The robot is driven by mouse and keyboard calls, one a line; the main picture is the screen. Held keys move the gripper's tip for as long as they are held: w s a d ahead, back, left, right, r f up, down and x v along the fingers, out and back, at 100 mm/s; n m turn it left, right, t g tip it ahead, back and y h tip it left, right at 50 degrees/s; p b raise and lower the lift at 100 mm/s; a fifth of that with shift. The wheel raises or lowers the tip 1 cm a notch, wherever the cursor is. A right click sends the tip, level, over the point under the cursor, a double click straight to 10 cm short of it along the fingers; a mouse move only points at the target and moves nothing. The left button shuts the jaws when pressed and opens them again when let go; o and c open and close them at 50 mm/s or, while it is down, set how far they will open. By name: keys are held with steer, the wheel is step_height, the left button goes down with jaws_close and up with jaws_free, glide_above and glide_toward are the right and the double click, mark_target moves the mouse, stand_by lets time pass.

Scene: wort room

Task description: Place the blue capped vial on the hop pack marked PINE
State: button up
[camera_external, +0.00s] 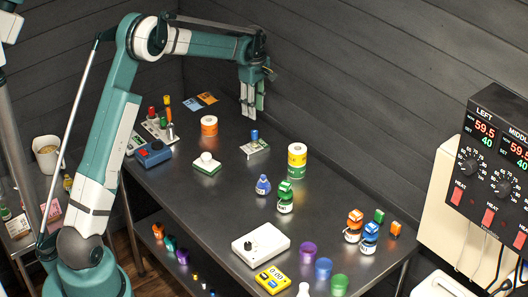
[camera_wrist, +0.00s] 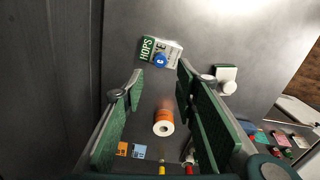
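A blue capped vial (camera_external: 255,134) stands upright on a small white and green hop pack (camera_external: 249,150) on the dark table. In the wrist view the pack (camera_wrist: 147,47) reads HOPS, with a second word mostly covered by the vial (camera_wrist: 161,59); only a final E shows clearly. My gripper (camera_external: 252,108) hangs above the table, just behind the vial and higher up. In the wrist view its two green-padded fingers (camera_wrist: 160,73) are wide apart with nothing held; the vial and pack lie just beyond the tips.
An orange roll (camera_external: 209,126) stands left of the pack, and a white block with a round knob (camera_external: 207,164) is in front left. A yellow-green roll stack (camera_external: 297,160) stands right, near a blue flask (camera_external: 263,185). Bare table surrounds the pack.

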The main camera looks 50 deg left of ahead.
steer(key=shift+d, duration=0.1)
stand_by(0.6)
steer(key=s+d+r+m+t, duration=0.3)
steer(key=s+d+r+m, duration=0.6)
steer(key=s+d+r, duration=1.15)
steer(key=s+d+f+m+t, duration=0.1)
steer(key=s+d+m, duration=0.2)
steer(key=s, duration=0.6)
steer(key=s+d+f+m+t, duration=0.1)
steer(key=s+d+m, duration=0.3)
steer(key=s, duration=0.5)
steer(key=s+d+f+m+t, duration=0.2)
steer(key=s+d+m, duration=0.2)
steer(key=s, duration=0.5)
steer(key=d, duration=0.2)
steer(key=shift+s+d, duration=0.35)
steer(key=shift+d, duration=0.05)
